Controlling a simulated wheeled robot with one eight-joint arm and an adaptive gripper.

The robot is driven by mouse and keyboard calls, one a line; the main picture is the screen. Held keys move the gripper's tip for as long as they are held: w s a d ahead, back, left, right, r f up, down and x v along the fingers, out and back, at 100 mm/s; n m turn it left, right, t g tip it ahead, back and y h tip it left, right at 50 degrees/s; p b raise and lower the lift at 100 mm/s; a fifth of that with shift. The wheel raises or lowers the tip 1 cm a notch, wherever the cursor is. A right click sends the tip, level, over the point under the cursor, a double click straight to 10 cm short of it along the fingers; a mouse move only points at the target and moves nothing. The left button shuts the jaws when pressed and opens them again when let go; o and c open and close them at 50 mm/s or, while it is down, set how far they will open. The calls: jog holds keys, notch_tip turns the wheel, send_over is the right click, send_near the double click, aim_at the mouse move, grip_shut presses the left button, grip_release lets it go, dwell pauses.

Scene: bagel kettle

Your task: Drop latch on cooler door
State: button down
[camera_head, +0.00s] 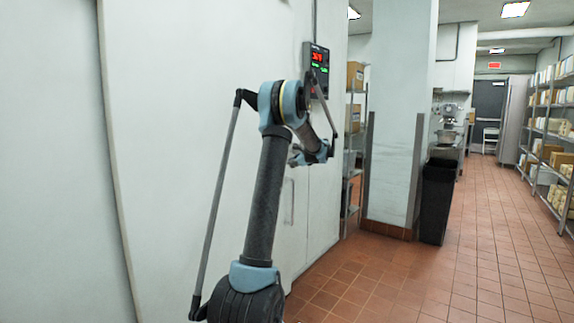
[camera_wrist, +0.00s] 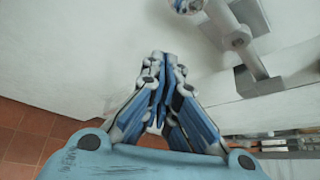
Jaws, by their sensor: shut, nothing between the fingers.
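My gripper (camera_wrist: 160,62) is shut and empty, its fingertips close together near the pale cooler door (camera_wrist: 80,50) in the wrist view. Grey metal latch hardware (camera_wrist: 250,50) is fixed to the pale surface to the right of the fingertips, apart from them. A round shiny metal part (camera_wrist: 187,5) is cut by the top edge. I cannot tell whether the latch is raised or dropped. In the head view the cooler front (camera_head: 180,100) is a large pale wall, and my arm hides much of the latch area and my fingers.
A shelf with boxes (camera_head: 354,120), a pillar (camera_head: 398,130) and a black bin (camera_head: 437,200) stand to the right. The tiled floor (camera_head: 480,260) is clear along the aisle.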

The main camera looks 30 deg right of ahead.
jog(key=v, duration=0.8)
jog(key=shift+d+r, duration=0.15)
jog(key=shift+d, duration=0.05)
jog(key=shift+s, duration=0.15)
jog(key=s+a+f+n+g+y, duration=0.15)
jog(key=s+a+n, duration=0.3)
jog(key=a, duration=1.05)
jog(key=s+a+n+g, duration=0.3)
jog(key=a+n, duration=0.2)
jog(key=a, duration=1)
jog(key=s+a+f+n+g, duration=0.2)
jog(key=s+a+f+n, duration=0.1)
jog(key=s+a, duration=0.4)
jog(key=s+a+f+n+g, duration=0.1)
jog(key=s+a+f+n, duration=0.25)
jog(key=s+a, duration=0.4)
jog(key=s+a+f+n+g+h, duration=0.1)
jog(key=s+a+f+n+h, duration=0.1)
jog(key=s+f+n, duration=0.3)
jog(key=s+a+f+n+g+h, duration=0.1)
jog(key=s+a+f+n, duration=0.3)
jog(key=s+f, duration=0.7)
jog(key=s+n+g, duration=0.1)
jog(key=s+n, duration=0.1)
jog(key=s, duration=0.5)
jog(key=shift+s+h, duration=0.35)
jog(key=shift+s, duration=0.05)
